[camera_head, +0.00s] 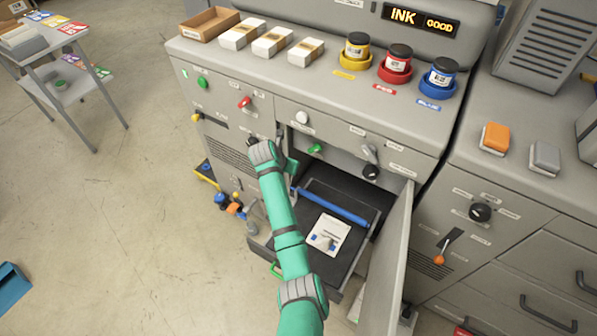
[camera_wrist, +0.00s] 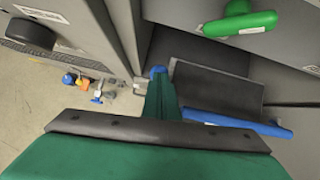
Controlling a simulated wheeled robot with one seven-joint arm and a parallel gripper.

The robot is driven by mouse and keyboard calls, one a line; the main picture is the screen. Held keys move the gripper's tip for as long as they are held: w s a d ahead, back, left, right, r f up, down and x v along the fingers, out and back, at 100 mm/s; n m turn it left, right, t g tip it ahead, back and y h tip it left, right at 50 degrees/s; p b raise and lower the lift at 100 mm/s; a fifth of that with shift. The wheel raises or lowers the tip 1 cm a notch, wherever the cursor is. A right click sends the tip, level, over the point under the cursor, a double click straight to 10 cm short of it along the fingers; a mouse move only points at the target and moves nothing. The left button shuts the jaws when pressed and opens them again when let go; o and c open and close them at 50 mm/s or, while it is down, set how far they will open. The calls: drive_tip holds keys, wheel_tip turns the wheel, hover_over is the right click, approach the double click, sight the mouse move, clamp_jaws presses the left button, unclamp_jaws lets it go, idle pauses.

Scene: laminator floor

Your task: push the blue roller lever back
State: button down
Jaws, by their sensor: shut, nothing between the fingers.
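A long blue bar (camera_head: 335,207), which looks like the blue roller lever, lies across the dark tray inside the open bay of the grey machine. It also shows in the wrist view (camera_wrist: 235,122), running right from behind my fingers. A small blue rounded end (camera_wrist: 158,70) shows just beyond my fingertips; I cannot tell whether it joins the bar. My green gripper (camera_head: 290,166) is shut and empty, at the left side of the bay opening near the bar's left end. In the wrist view my gripper (camera_wrist: 160,88) points at the blue end; contact cannot be told.
An open grey door (camera_head: 387,265) stands at the bay's right. A green handle (camera_wrist: 240,23) sits above the bay. A white sheet with a small part (camera_head: 325,236) lies on the tray. Ink jars stand on top of the machine. The floor at left is mostly clear.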

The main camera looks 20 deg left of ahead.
drive_tip(key=shift+w+f, duration=0.1)
drive_tip(key=shift+w, duration=0.2)
drive_tip(key=shift+d, duration=0.1)
idle(0.3)
